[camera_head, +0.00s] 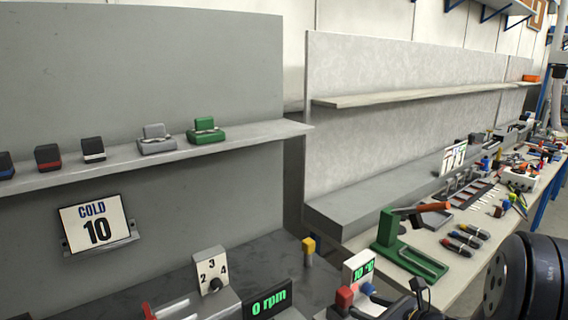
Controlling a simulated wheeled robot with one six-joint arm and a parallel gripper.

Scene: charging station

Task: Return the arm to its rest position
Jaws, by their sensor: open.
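Part of my own arm (528,278), dark and rounded, shows at the lower right edge, in front of the workbench. My gripper's jaws cannot be made out in this view. Some dark parts low in the picture, right of centre, are cut off by the bottom edge, and I cannot tell what they are.
A shelf (255,132) on the left holds small boxes and a green case (205,130). A green stand (395,240) and tools crowd the bench near my arm.

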